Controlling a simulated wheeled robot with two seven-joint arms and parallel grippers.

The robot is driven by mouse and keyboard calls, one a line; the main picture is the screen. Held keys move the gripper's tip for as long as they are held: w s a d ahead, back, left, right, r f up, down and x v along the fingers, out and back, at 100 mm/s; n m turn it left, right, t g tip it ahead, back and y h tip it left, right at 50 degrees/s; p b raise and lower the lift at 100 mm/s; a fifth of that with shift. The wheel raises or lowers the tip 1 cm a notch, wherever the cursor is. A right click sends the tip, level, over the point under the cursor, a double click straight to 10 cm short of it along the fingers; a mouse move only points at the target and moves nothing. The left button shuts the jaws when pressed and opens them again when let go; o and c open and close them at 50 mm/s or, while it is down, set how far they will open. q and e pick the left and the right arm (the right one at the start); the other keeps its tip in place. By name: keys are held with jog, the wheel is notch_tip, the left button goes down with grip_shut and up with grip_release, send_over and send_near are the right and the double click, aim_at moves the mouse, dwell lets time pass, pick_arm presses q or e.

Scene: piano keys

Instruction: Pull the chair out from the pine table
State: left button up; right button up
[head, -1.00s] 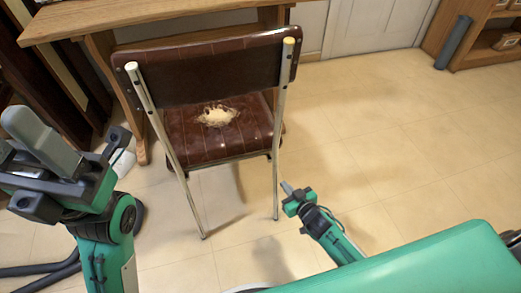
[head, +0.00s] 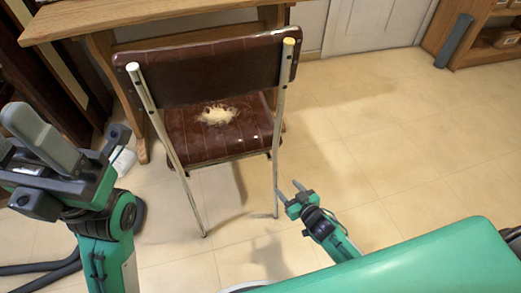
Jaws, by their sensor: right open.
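The chair (head: 208,72) has a dark brown backrest, pale metal legs and a brown seat with a torn patch. Its back faces me, and its seat reaches toward the pine table (head: 145,16) at the upper left. My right gripper (head: 288,189) is open, low beside the chair's right rear leg. Its fingers point up and left, one fingertip close to the leg; I cannot tell if they touch. My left gripper (head: 85,150) is at the left edge, apart from the chair. Its finger opening is not clear from this angle.
A wooden shelf (head: 490,50) stands at the upper right with a grey roll (head: 455,41) leaning by it. A white object (head: 122,160) lies on the floor left of the chair. The tiled floor (head: 400,150) to the right is clear.

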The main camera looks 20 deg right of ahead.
jog(key=shift+s, duration=0.1)
jog(key=f+p+v, duration=0.2)
jog(key=p+v, duration=0.1)
jog(key=v, duration=0.6)
jog(key=shift+s+d+p, duration=0.2)
jog(key=shift+s+p, duration=0.1)
jog(key=shift+s, duration=0.2)
